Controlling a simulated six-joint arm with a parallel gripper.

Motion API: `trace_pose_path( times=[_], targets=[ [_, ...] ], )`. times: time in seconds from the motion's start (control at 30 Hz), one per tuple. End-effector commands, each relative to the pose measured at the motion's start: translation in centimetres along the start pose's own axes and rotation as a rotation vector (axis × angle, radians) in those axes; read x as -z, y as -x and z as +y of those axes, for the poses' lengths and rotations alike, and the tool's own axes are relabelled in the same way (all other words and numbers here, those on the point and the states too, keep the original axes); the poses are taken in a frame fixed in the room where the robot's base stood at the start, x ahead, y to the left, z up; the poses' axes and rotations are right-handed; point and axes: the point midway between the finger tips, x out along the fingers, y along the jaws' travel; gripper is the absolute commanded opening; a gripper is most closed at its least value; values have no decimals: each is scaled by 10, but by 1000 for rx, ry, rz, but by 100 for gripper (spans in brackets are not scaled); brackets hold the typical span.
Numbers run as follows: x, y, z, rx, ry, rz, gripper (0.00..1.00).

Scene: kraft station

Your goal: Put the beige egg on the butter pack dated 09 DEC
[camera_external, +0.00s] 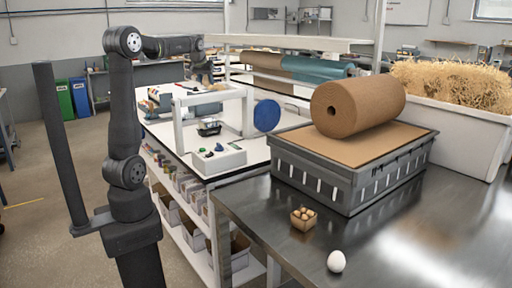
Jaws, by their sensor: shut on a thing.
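My gripper (202,78) is at the end of my raised arm, above the far part of the white bench. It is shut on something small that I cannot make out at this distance. A pale off-white egg (336,262) stands on the metal table at the front; I cannot tell if it is the beige one. A small carton (303,224) with several brown eggs is behind it to the left. No butter pack can be made out for certain, and no date such as 09 DEC is readable.
A brown paper roll (357,105) lies on a grey crate (345,190). A white frame (247,112), a black basket (209,128) and a blue disc (267,116) stand on the white bench (181,132). A straw-filled bin (450,124) is at the right. The metal table's front right is clear.

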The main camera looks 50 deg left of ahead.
Motion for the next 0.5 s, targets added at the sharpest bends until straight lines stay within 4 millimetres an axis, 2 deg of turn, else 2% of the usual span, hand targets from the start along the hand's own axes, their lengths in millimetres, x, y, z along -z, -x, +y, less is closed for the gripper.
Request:
trace_pose_path(
  times=[0.1, 0.5],
  targets=[
    [-16, -24, 0, 0, 0, -5, 25],
    [-56, -85, 0, -1, -1, -4, 25]
  ],
)
